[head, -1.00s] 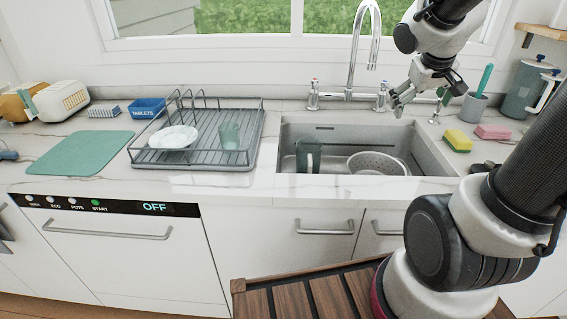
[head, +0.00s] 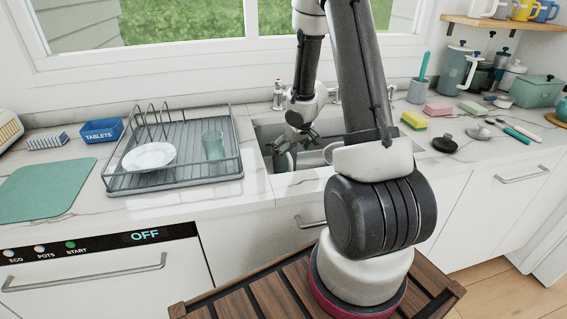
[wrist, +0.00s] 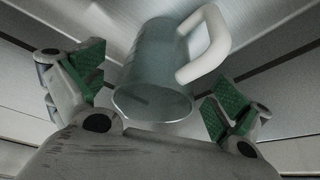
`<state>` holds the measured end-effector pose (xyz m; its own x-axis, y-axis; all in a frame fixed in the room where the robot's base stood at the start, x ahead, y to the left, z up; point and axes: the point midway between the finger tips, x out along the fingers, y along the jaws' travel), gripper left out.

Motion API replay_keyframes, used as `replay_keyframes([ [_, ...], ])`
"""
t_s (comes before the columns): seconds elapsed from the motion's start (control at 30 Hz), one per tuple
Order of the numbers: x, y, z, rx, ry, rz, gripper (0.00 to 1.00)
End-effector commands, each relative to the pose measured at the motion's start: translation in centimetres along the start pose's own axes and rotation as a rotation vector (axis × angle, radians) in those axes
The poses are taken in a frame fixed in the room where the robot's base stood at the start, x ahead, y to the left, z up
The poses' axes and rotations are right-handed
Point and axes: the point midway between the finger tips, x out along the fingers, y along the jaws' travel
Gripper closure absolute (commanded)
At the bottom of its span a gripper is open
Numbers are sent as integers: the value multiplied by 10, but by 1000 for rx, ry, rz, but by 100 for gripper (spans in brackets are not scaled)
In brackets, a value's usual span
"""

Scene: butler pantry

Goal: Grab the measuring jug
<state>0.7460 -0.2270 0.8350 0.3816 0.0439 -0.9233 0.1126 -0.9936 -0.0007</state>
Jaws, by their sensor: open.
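The measuring jug (wrist: 155,65) is a clear, greenish-grey vessel with a white handle (wrist: 207,42). It sits inside the sink (head: 262,129), and in the head view only a small part of the jug (head: 284,162) shows below my gripper. My gripper (head: 298,140) is over the left part of the sink. In the wrist view my gripper (wrist: 157,90) is open, with its green-padded fingers spread to either side of the jug. The handle points to the upper right, on the right finger's side. I cannot tell whether either finger touches the jug.
A dish rack (head: 185,186) with a white plate (head: 149,156) and a glass (head: 213,146) stands left of the sink. Sponges (head: 414,120) and a black lid (head: 445,144) lie to its right. My arm hides most of the basin, where a colander stood earlier.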

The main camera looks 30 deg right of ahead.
Motion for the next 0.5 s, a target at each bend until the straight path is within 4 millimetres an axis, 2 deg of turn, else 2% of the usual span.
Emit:
replay_keyframes([
  [0.1, 21, -3, -1, 0, -4, -2, 0],
  [0.23, 38, -2, -2, 0, -3, 0, 0],
  [0.5, 44, -2, -2, 0, -1, 1, 0],
])
